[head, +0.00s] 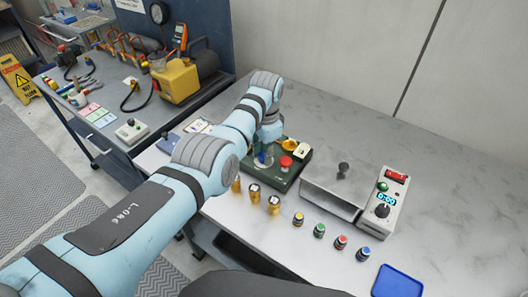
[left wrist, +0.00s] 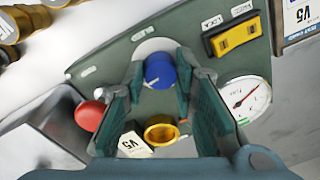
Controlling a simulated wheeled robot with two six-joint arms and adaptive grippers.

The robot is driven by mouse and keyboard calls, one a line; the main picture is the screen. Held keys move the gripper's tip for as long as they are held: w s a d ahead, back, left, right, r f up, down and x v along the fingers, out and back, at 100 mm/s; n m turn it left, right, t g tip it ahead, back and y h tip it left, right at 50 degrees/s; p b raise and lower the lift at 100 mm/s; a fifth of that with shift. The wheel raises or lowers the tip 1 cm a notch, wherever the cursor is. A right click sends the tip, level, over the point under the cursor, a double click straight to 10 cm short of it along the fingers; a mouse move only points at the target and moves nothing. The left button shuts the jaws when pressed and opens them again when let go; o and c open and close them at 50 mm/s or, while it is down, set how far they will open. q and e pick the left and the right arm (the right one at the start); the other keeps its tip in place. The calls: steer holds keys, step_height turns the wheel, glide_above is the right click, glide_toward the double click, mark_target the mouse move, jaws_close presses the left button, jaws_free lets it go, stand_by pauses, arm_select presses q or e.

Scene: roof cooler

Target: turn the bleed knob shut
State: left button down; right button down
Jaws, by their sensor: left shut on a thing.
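A blue knob (left wrist: 160,71) with a white pointer mark stands on a dark green panel (left wrist: 112,62), on a pale round dial plate. My left gripper (left wrist: 158,80) has one finger on each side of the knob and is shut on it. In the head view the blue knob (head: 262,160) is partly hidden under my left gripper (head: 265,152), which points down at the panel. The knob's lettering is too small to read. My right gripper is in neither view.
The panel also carries a red button (left wrist: 90,115), a gold fitting (left wrist: 161,132), a yellow switch (left wrist: 234,36) and a gauge (left wrist: 246,98). A metal box (head: 340,185) stands close on the right. Several small capped jars line the front.

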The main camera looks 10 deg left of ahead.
arm_select(q)
steer(key=n, duration=0.3)
steer(key=shift+f, duration=0.1)
steer(key=n+b, duration=0.2)
steer(key=n, duration=0.2)
steer(key=n+b, duration=0.4)
steer(key=n, duration=0.1)
steer(key=shift+f, duration=0.1)
steer(key=shift+n+g+b, duration=0.3)
steer(key=shift+n+b, duration=0.65)
steer(key=shift+n, duration=0.85)
steer(key=c, duration=1.3)
jaws_free()
steer(key=shift+a, duration=0.1)
